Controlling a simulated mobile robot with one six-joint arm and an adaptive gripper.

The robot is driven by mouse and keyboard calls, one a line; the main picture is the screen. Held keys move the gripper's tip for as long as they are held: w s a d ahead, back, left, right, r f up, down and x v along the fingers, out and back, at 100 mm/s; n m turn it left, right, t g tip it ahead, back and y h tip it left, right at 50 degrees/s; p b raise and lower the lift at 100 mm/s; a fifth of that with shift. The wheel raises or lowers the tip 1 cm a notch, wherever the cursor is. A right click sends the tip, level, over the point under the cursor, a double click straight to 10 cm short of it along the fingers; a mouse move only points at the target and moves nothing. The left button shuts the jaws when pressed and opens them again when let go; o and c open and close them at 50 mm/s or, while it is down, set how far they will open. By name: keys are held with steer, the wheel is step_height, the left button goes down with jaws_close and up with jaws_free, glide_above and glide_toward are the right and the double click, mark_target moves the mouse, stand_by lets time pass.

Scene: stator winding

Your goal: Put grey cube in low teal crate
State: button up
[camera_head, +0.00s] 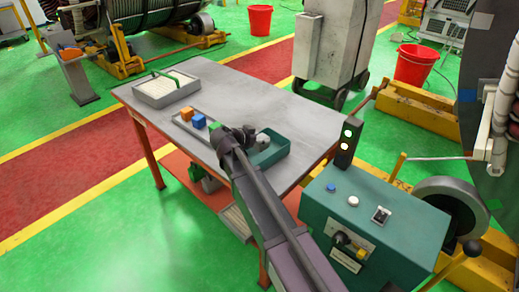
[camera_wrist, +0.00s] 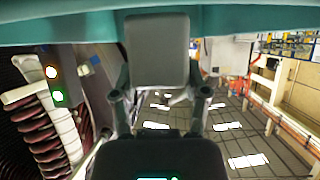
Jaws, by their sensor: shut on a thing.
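The grey cube (camera_wrist: 157,48) is held between the two fingers of my gripper (camera_wrist: 160,75) in the wrist view. In the head view the grey cube (camera_head: 263,140) shows as a small pale shape at the tip of my gripper (camera_head: 252,137). The low teal crate (camera_head: 284,150) stands on the table, and the cube appears over or inside its left part. I cannot tell whether the cube touches the crate floor. A teal band (camera_wrist: 60,30), likely the crate, crosses the top of the wrist view. My arm hides the crate's near left side.
The back of the grey table (camera_head: 245,95) is clear. A teal control box (camera_head: 390,225) stands at right.

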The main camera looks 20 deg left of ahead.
mark_target(256, 146)
stand_by(0.3)
steer(key=shift+f+b, duration=1.85)
steer(key=shift+f, duration=0.15)
steer(key=o, duration=1.2)
steer(key=shift+c, duration=0.2)
steer(key=shift+r, duration=0.2)
steer(key=shift+s+a+r, duration=0.1)
steer(key=shift+s+r, duration=0.05)
steer(key=shift+s, duration=0.05)
steer(key=p+v, duration=0.5)
steer(key=v, duration=0.5)
steer(key=shift+s+a+r, duration=0.1)
steer(key=shift+s+r, duration=0.05)
steer(key=shift+r, duration=0.05)
steer(key=shift+s+a+r+p, duration=0.15)
steer(key=shift+s+a+p, duration=0.1)
steer(key=shift+s+p, duration=0.15)
